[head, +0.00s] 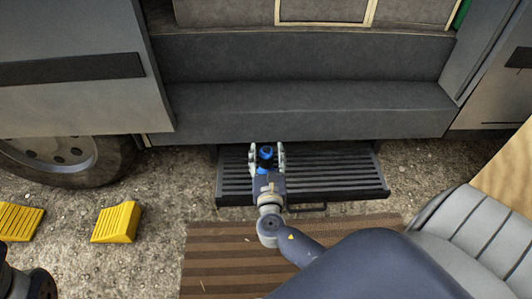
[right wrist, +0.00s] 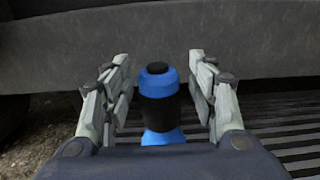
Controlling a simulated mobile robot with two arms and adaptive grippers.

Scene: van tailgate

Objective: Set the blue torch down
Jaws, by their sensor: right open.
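The blue torch (right wrist: 160,107) has a blue body with a black band and a black top. In the right wrist view it stands upright between the two fingers of my right gripper (right wrist: 159,85), with a gap on each side. In the head view the torch (head: 265,154) shows over the slatted step (head: 335,178) below the van's tailgate. My right gripper (head: 266,150) is open around it. The torch's base is hidden by the gripper body, so its contact with the step cannot be seen.
The grey van ledge (head: 310,110) rises right behind the step. A brown striped mat (head: 225,260) lies in front of it. Yellow wheel chocks (head: 117,222) and a wheel (head: 65,155) are at the left. The step's right half is clear.

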